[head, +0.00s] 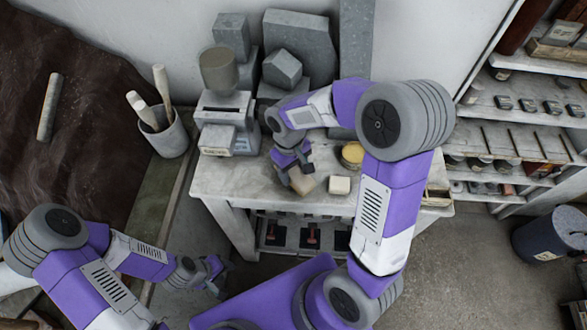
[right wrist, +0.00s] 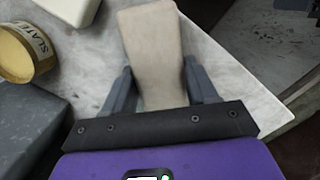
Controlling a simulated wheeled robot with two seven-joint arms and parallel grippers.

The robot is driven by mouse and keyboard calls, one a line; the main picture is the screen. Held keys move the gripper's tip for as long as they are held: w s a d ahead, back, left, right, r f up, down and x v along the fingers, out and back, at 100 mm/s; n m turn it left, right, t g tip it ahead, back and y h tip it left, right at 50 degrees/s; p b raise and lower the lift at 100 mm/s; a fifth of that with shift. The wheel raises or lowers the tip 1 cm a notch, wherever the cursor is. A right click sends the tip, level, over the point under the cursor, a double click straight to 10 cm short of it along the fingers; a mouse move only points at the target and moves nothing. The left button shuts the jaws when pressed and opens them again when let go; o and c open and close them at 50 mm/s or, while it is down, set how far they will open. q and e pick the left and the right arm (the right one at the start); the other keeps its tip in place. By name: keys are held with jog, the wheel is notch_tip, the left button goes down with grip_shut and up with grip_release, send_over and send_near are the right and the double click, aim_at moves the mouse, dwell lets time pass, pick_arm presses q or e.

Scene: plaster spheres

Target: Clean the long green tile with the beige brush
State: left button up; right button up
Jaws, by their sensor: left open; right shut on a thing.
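My right gripper (head: 293,163) is over the front part of the marble-topped table (head: 240,185). It is shut on a beige, flat-sided piece (head: 303,183), which looks like the beige brush. In the right wrist view this beige piece (right wrist: 155,50) sticks out between the two fingers over the tabletop, near its edge; I see no bristles. I cannot tell whether it touches the table. My left gripper (head: 213,272) is open and empty, low on the left, away from the table. I cannot make out a long green tile in either view.
A cream block (head: 340,185) and a yellow-topped tin (head: 352,154) stand right of the beige piece. Grey plaster blocks (head: 283,69) and a scale (head: 223,108) fill the table's back. A cup of tools (head: 168,135) stands left. Shelves (head: 530,105) stand right.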

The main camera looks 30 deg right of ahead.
jog(key=shift+f, duration=0.2)
jog(key=shift+s, duration=0.15)
jog(key=shift+s+d+r, duration=0.1)
jog(key=shift+s+d, duration=0.05)
jog(key=shift+s, duration=0.2)
jog(key=shift+s+d, duration=0.1)
jog(key=shift+s, duration=0.45)
